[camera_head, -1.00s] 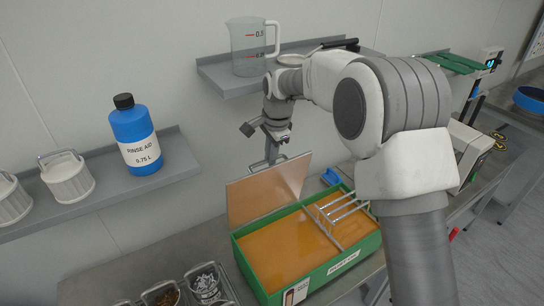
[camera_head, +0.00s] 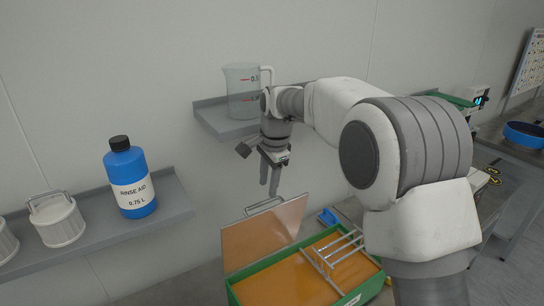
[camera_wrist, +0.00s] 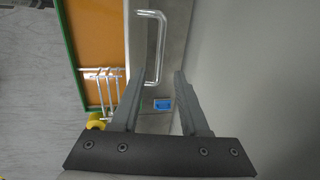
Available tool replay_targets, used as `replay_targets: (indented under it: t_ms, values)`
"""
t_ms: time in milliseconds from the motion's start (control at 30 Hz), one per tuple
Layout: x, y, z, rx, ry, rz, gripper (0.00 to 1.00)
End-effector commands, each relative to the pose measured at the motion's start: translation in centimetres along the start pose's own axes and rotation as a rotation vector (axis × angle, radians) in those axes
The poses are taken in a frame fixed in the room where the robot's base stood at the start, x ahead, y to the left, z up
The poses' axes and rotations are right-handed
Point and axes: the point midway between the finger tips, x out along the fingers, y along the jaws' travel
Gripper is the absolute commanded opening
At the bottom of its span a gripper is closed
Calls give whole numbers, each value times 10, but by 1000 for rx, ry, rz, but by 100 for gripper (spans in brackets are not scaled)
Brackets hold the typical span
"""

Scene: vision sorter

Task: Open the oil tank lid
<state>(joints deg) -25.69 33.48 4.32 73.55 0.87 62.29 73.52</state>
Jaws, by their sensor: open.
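The oil tank (camera_head: 344,300) is a green box of orange oil at the bottom of the head view, its lower part cut off by the frame. Its lid (camera_head: 262,238), a flat orange-brown panel, stands raised along the tank's back left side. A metal handle (camera_head: 263,205) sits at the lid's top edge; a bar handle (camera_wrist: 161,45) also shows in the wrist view. My gripper (camera_head: 269,192) is open and empty, with its fingers pointing down just above the lid's handle and apart from it.
A wire rack (camera_head: 340,252) sits over the tank's right part, near a blue object (camera_head: 328,217). A measuring jug (camera_head: 243,92) stands on a wall shelf (camera_head: 215,122) behind my gripper. A rinse aid bottle (camera_head: 130,180) and white lidded containers (camera_head: 57,220) stand on the left shelf.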

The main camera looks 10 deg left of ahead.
Motion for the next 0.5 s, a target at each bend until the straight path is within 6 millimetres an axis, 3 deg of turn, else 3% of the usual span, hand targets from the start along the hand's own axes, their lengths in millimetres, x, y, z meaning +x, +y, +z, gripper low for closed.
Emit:
replay_targets:
  t_ms: [300,500]
  values:
    - [-76,0,0,-1,1,-2,45]
    - [-103,0,0,-1,0,1,45]
